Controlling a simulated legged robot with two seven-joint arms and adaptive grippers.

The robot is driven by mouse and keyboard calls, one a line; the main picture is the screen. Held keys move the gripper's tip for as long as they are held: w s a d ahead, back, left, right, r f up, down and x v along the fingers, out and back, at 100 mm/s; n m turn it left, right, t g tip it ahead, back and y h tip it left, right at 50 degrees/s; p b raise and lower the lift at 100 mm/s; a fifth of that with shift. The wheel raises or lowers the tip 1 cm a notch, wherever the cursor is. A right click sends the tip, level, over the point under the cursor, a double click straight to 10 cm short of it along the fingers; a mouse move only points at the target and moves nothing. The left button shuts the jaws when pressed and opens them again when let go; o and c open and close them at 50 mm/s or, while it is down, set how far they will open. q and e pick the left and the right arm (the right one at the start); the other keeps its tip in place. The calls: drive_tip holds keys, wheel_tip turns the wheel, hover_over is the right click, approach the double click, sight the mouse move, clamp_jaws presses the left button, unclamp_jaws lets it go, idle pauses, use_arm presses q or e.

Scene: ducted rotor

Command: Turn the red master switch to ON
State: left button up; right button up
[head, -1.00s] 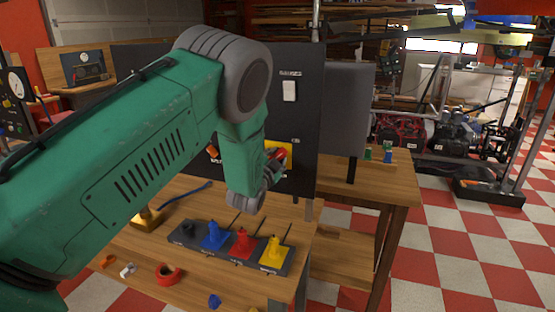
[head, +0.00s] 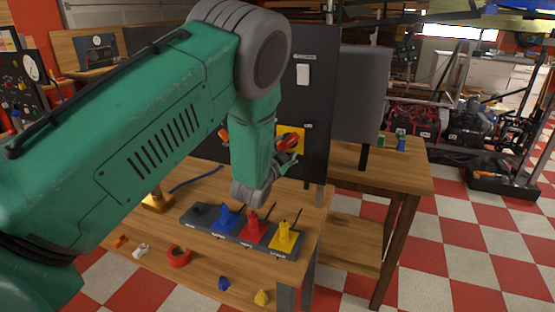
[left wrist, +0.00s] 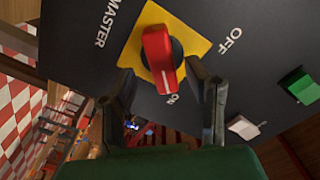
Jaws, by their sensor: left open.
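The red master switch handle (left wrist: 160,60) sits on a yellow plate (left wrist: 197,44) on a dark panel, with MASTER, OFF and ON lettering around it. The white line on the handle points toward the ON lettering. In the head view, the handle (head: 288,141) and yellow plate (head: 297,131) are partly hidden by my arm and gripper. My left gripper (left wrist: 160,72) is open, with one finger on each side of the handle; I cannot tell whether either finger touches it. The left gripper (head: 284,160) also shows in the head view. My right gripper is not in view.
A white rocker switch (head: 303,75) is higher on the panel. Below stands a dark rack (head: 205,222) with blue, red and yellow pieces. A red ring (head: 179,257) and small parts lie on the wooden bench.

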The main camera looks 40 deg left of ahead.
use_arm(q)
drive_tip(key=v, duration=0.8)
drive_tip(key=shift+s, duration=0.35)
drive_tip(key=shift+f, duration=0.15)
